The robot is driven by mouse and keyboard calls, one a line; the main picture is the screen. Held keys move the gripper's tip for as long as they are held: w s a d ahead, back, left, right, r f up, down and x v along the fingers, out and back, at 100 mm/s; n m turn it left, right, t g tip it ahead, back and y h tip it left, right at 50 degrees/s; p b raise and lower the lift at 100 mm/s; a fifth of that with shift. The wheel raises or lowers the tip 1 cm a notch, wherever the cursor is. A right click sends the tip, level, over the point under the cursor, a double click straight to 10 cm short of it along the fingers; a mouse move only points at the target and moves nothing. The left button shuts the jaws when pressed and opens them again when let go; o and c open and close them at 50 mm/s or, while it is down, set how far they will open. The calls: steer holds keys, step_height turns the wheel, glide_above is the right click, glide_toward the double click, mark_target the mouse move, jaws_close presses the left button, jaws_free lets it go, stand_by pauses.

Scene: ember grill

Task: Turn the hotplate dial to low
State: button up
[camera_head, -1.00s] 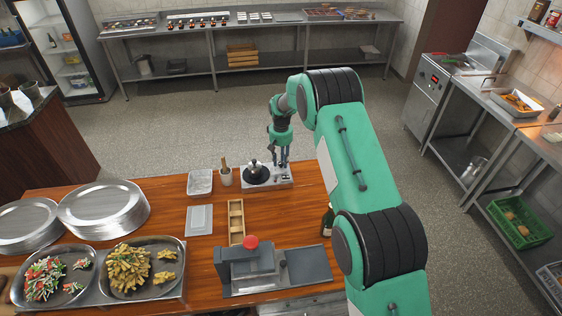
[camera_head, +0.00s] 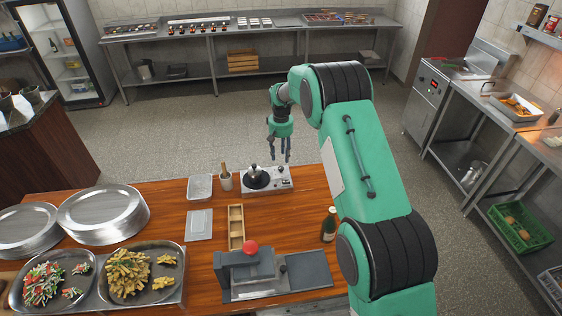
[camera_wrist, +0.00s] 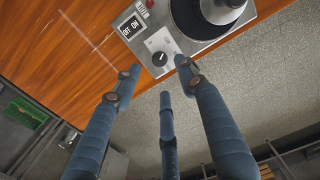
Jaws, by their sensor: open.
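The hotplate (camera_head: 281,187) stands on the wooden table near its far edge, with a grey body and a dark round plate. The dial's setting is too small to read surely. My gripper (camera_head: 279,155) is open and empty above and beyond the hotplate. In the wrist view its blue fingers (camera_wrist: 158,75) spread around the dial's place, apart from it.
A wooden divided box (camera_head: 236,226), a red-knobbed press (camera_head: 250,262) and a bottle (camera_head: 328,226) are nearer. The floor beyond the table is clear.

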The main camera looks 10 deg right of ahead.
steer(key=shift+r, duration=2.5)
steer(key=s+d+r+t+b, duration=0.1)
steer(key=s+r+b, duration=0.1)
steer(key=s+r, duration=0.5)
steer(key=s+d+r+b, duration=0.1)
steer(key=s+r, duration=0.3)
steer(key=r, duration=0.5)
steer(key=s+d+r+t+b, duration=0.15)
steer(key=s+r, duration=0.25)
steer(key=s, duration=0.4)
steer(key=s+d+r+b, duration=0.15)
steer(key=s+r, duration=0.25)
steer(key=s, duration=0.4)
steer(key=s+f+t+b, duration=0.1)
steer(key=s+f+b, duration=0.2)
steer(key=s, duration=1.3)
steer(key=s+d+f+m+t+b, duration=0.1)
steer(key=s+f+t+b, duration=0.1)
steer(key=s, duration=1.3)
steer(key=shift+s+f+b, duration=0.4)
steer(key=shift+f+b, duration=0.1)
steer(key=shift+f, duration=0.05)
